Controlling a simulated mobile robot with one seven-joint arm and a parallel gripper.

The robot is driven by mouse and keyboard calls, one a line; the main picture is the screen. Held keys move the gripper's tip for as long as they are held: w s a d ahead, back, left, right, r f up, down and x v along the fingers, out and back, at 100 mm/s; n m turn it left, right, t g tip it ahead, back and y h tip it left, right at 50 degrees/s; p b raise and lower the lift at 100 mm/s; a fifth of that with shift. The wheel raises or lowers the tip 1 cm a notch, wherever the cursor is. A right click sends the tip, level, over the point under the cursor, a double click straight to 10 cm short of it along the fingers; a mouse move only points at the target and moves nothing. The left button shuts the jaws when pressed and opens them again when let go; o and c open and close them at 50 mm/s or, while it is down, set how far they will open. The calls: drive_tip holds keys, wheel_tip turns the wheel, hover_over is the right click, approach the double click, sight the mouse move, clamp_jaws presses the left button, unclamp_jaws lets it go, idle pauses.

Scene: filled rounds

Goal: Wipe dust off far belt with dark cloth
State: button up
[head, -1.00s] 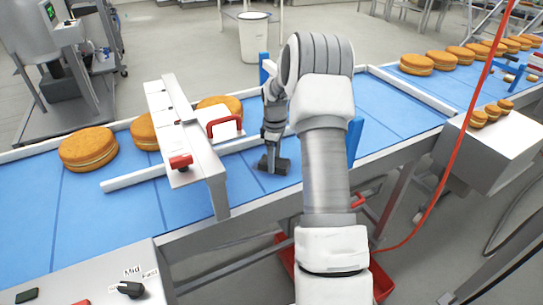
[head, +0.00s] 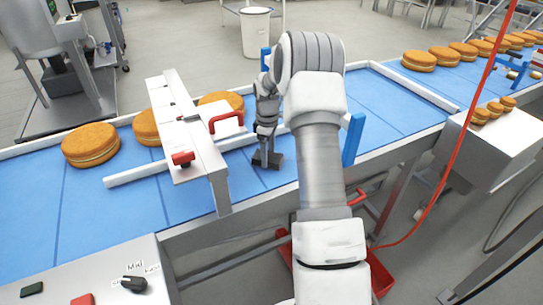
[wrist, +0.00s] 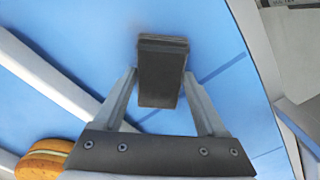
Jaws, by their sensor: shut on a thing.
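My gripper (head: 267,151) points down over the blue belt (head: 210,192), just right of the metal frame that spans it. It is shut on a dark cloth (head: 268,161), which looks like a folded, block-shaped pad. In the wrist view the dark cloth (wrist: 161,88) sits between the two fingers, against the blue belt (wrist: 225,40). It appears to be at the belt surface, but I cannot tell whether it touches. I cannot make out any dust. Another blue belt stretch (head: 440,75) lies at the upper right, beyond a pale cross rail.
A metal frame (head: 190,140) with red handles crosses the belt left of my gripper. A pale guide rail (head: 140,173) lies beside it. Round cakes (head: 90,144) sit on the left, with several more (head: 419,61) at far right. Blue upright posts (head: 353,140) flank my arm.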

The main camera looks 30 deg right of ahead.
drive_tip(key=shift+w+d+p, duration=0.15)
drive_tip(key=shift+w+p, duration=0.25)
drive_tip(key=shift+w, duration=1.9)
drive_tip(key=shift+a+f, duration=0.2)
drive_tip(key=shift+a, duration=0.85)
drive_tip(key=shift+s+a+r+b, duration=0.1)
drive_tip(key=shift+s+b, duration=0.3)
drive_tip(key=shift+s, duration=1.45)
drive_tip(key=shift+s+a+r+b, duration=0.1)
drive_tip(key=shift+s+b, duration=0.25)
drive_tip(key=shift+s, duration=1.45)
drive_tip(key=shift+r+p, duration=2.05)
drive_tip(key=shift+r, duration=0.95)
wheel_tip(320, 180, up, 3)
drive_tip(key=shift+p, duration=1.05)
